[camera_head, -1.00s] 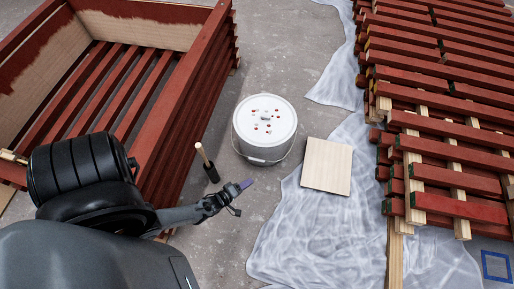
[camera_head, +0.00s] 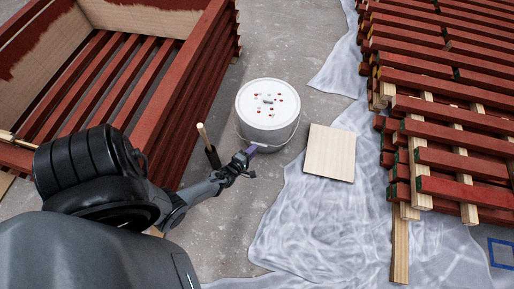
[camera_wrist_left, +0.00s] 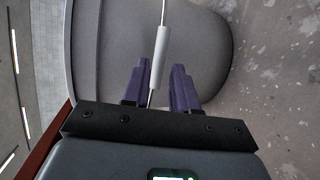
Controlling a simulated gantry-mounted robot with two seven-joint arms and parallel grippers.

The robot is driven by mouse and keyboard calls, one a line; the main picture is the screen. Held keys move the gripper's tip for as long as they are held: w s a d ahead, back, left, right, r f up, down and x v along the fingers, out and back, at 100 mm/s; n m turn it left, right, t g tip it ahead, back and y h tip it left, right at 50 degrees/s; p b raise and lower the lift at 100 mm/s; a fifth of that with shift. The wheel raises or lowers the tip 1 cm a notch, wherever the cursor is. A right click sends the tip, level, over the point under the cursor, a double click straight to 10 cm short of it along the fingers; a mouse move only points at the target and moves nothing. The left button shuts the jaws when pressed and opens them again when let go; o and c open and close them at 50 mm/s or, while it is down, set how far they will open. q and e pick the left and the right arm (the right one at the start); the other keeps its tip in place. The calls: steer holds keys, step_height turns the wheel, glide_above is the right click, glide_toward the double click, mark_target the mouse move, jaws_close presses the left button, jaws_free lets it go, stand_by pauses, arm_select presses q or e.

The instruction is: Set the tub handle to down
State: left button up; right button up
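The white tub (camera_head: 267,103), with a lid bearing red marks, stands upright on the concrete floor in the middle of the head view. Its thin wire handle (camera_head: 297,127) curves round the near side of the tub. The handle's pale grip (camera_wrist_left: 160,55) shows in the left wrist view, against the grey-looking tub (camera_wrist_left: 105,50). My left gripper (camera_head: 250,151) is at the tub's near side. In the wrist view its purple fingers (camera_wrist_left: 160,79) are open, one on each side of the grip, with small gaps visible. My right gripper is not in view.
A red slatted crate (camera_head: 180,95) stands left of the tub. A dark-handled brush (camera_head: 208,147) is close to my left arm. A pale board (camera_head: 329,152) and plastic sheet (camera_head: 325,215) lie to the right, beside stacked red battens (camera_head: 455,160).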

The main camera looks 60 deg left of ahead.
arm_select(q)
steer(key=b+x, duration=0.1)
steer(key=x, duration=0.2)
steer(key=shift+w+a, duration=0.25)
steer(key=shift+w, duration=0.1)
jaws_close()
